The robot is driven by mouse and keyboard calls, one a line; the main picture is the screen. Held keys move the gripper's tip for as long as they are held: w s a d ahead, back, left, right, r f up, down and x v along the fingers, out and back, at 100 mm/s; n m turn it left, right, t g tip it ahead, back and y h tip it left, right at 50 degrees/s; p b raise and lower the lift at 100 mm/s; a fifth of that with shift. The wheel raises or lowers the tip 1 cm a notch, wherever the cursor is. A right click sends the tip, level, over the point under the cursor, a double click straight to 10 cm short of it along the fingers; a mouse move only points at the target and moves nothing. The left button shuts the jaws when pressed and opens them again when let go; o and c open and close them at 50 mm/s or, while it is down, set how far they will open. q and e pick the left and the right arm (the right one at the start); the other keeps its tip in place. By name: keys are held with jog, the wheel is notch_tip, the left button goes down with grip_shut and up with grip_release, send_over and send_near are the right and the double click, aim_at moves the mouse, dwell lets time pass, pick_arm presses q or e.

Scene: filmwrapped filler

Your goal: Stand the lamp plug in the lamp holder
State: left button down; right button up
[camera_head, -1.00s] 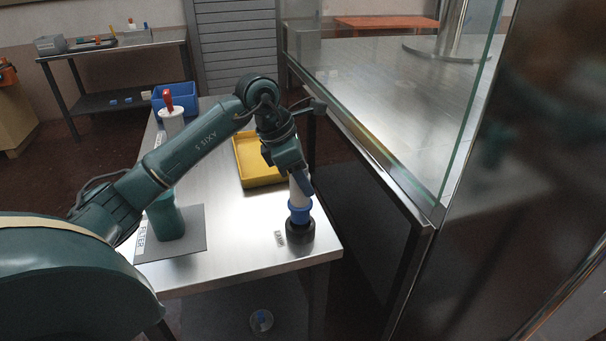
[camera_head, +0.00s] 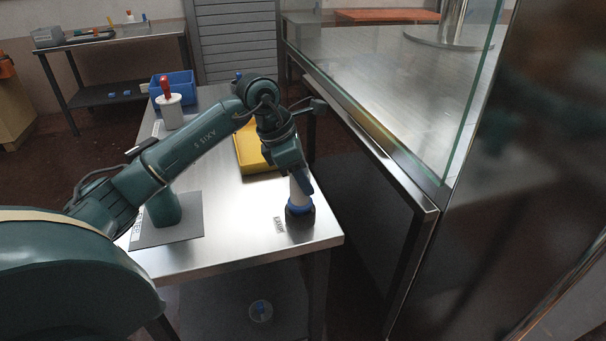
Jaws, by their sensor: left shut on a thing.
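The lamp plug (camera_head: 299,206), white with a blue collar, is upright at the table's front right corner. Its lower end is down in the black lamp holder (camera_head: 300,224), with the blue collar at the holder's rim. My left gripper (camera_head: 301,184) is shut on the plug's white upper part from above. The gripper's fingers and wrist partly hide the plug's top. Whether the plug is fully seated cannot be told. My right gripper is not in view.
A yellow tray (camera_head: 247,160) lies behind the gripper. A green object (camera_head: 164,208) stands on a grey mat (camera_head: 190,227) at left. A glass-walled cabinet (camera_head: 380,110) stands close on the right.

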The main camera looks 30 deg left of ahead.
pick_arm(q)
jog(key=shift+f, duration=0.3)
dwell(0.8)
jog(key=c, duration=0.8)
grip_release()
